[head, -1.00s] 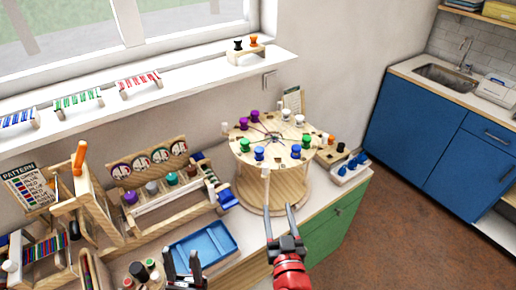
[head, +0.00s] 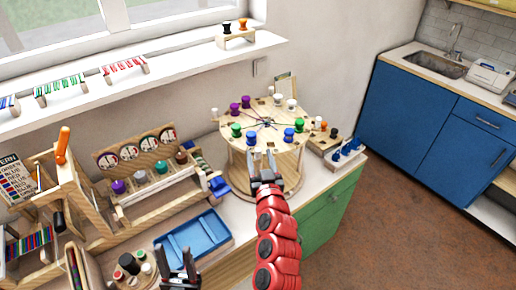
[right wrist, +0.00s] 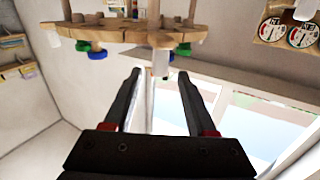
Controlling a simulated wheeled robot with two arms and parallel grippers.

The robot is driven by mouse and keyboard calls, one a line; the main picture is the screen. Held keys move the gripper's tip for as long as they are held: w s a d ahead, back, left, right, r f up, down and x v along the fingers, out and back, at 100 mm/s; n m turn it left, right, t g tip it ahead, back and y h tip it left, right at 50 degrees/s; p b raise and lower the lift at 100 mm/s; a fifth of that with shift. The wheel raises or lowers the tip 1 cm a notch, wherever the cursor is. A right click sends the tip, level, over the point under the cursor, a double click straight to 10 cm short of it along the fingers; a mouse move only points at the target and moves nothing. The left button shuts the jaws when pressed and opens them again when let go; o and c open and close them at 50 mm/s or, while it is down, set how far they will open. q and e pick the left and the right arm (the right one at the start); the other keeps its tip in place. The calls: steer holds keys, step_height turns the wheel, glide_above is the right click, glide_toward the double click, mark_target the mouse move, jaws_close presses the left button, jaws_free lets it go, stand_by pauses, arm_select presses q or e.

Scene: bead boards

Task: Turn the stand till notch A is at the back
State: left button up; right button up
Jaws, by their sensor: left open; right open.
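The stand (head: 238,160) is a round wooden turntable on a drum, with coloured bobbins on top and pale pegs around its rim. It stands at the right end of the counter. No notch letter is readable, so I cannot tell where notch A is. My right gripper (head: 262,155) is open at the front of the stand, hiding part of its front. In the right wrist view, the stand's top (right wrist: 130,35) appears upside down and a pale peg (right wrist: 160,63) shows between the open fingers (right wrist: 160,77). My left gripper (head: 178,262) is open, low over the counter, away from the stand.
A blue tray (head: 218,225) lies left of the stand. A rack with dials (head: 138,152) stands behind it. A small wooden holder (head: 322,142) and blue pieces (head: 345,152) sit close to the stand's right. A windowsill shelf (head: 185,62) runs behind.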

mark_target(259, 153)
steer(key=shift+w+a+p, duration=0.15)
steer(key=shift+w, duration=0.7)
steer(key=shift+w+a+p, duration=0.1)
steer(key=shift+w+p, duration=0.05)
steer(key=shift+w, duration=0.65)
jaws_close()
